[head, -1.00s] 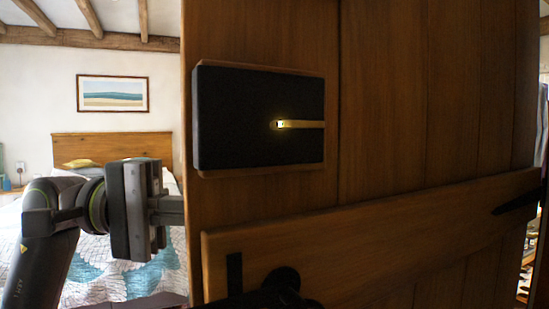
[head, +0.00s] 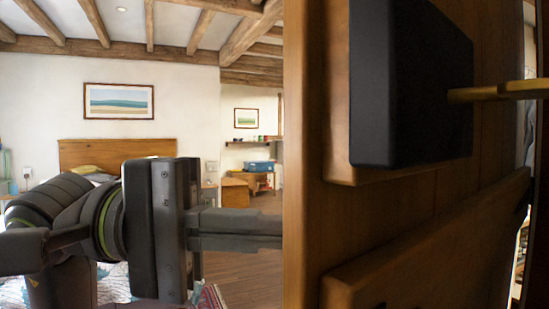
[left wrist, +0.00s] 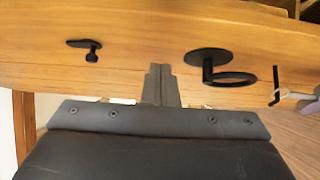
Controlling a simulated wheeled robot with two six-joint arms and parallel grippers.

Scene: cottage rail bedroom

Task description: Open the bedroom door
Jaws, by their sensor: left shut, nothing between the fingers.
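The wooden bedroom door (head: 400,230) fills the right of the head view, standing open at a steep angle with the room showing past its edge. On it are a black lock box (head: 415,85) and a brass lever handle (head: 500,91). My left gripper (head: 265,222) is shut and empty. Its fingertips pass out of sight behind the door's edge. In the left wrist view the shut fingers (left wrist: 160,75) are against or just in front of a wooden face with a black ring handle (left wrist: 228,72) and a small black knob (left wrist: 91,50). Contact is unclear. My right gripper is not in view.
A bed with a wooden headboard (head: 115,150) stands at the left, behind my left arm. A rug (head: 210,298) lies on the wooden floor (head: 245,270). A low wooden unit with a blue box (head: 260,166) is at the back. The floor left of the door looks clear.

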